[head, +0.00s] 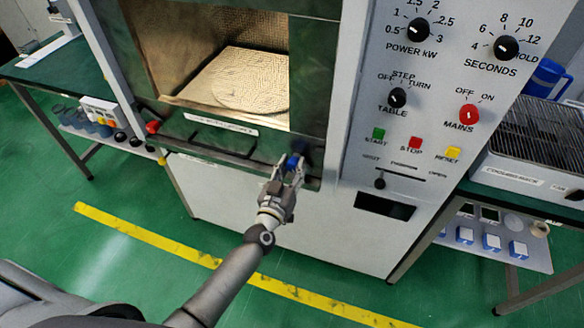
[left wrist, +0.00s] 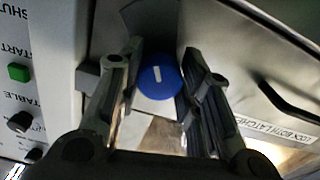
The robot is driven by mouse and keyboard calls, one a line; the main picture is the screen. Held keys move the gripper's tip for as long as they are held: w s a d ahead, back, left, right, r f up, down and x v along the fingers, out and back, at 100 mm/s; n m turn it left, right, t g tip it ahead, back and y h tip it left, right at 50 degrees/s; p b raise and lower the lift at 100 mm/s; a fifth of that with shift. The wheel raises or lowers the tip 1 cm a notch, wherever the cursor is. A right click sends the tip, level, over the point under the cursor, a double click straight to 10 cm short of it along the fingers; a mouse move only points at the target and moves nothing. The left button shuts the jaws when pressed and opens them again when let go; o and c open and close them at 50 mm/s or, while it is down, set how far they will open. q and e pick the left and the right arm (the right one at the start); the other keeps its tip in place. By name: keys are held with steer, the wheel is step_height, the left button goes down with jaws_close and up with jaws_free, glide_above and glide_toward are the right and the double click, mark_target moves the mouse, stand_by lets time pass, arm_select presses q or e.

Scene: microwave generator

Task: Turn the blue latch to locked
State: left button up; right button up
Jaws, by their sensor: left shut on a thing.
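The blue latch (head: 291,161) is at the lower right corner of the microwave door (head: 215,137). In the left wrist view the latch knob (left wrist: 158,81) is round and blue with a short white mark on its face. My left gripper (head: 284,172) is at the latch, with one finger on each side of the knob, shut on it. The fingers (left wrist: 158,85) also frame the knob in the left wrist view. A red latch (head: 153,127) is at the door's lower left corner. My right gripper is in neither view.
The control panel (head: 425,110), with knobs and coloured buttons, stands right of the door. A dark door handle (left wrist: 288,101) and a label about both latches show in the wrist view. Side benches stand left and right. The green floor in front is clear, with a yellow line.

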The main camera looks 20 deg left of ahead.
arm_select(q)
steer(key=shift+n, duration=0.3)
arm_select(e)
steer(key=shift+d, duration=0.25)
arm_select(q)
steer(key=shift+n, duration=1)
steer(key=n+b, duration=0.1)
steer(key=n, duration=0.9)
steer(key=shift+n+b, duration=0.85)
steer(key=shift+n, duration=1.85)
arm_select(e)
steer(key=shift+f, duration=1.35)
